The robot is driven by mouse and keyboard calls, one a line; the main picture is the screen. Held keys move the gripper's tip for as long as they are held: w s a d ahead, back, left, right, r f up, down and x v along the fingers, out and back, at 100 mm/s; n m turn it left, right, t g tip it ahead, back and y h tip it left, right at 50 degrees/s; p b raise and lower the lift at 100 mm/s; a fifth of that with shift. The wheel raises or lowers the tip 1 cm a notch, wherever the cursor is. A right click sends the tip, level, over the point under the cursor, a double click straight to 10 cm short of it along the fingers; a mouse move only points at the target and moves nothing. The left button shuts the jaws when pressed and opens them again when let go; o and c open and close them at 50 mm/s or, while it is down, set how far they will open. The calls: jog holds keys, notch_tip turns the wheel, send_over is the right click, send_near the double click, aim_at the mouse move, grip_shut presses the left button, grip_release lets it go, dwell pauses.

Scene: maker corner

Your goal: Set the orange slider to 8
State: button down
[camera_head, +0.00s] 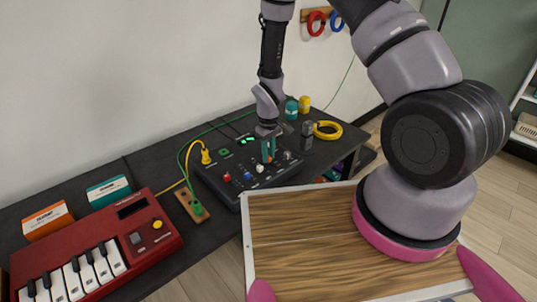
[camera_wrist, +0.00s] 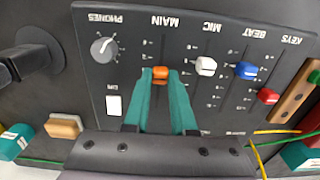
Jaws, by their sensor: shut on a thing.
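The orange slider (camera_wrist: 160,71) sits in the MAIN column of the black mixer panel (camera_wrist: 212,40), which appears upside down in the wrist view. My gripper (camera_wrist: 161,76) has its teal fingers shut on the orange slider's cap, one finger on each side. In the head view my gripper (camera_head: 268,158) points down onto the mixer (camera_head: 230,163), and the cap is mostly hidden by the fingers. Scale marks flank the slot, but their numbers are too small to read.
Beside the orange slider are a white slider (camera_wrist: 205,66), a blue slider (camera_wrist: 247,70) and a red slider (camera_wrist: 268,96). A grey knob (camera_wrist: 103,47) and a white button (camera_wrist: 113,105) lie left. A red keyboard (camera_head: 95,250) stands left on the table.

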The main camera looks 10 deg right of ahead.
jog(key=shift+w+a, duration=0.1)
jog(key=w+a, duration=0.2)
jog(key=w, duration=0.1)
dwell(0.3)
jog(key=c, duration=0.7)
grip_release()
jog(key=shift+s+d, duration=0.1)
notch_tip(320, 180, up, 11)
jog(key=shift+f, duration=0.1)
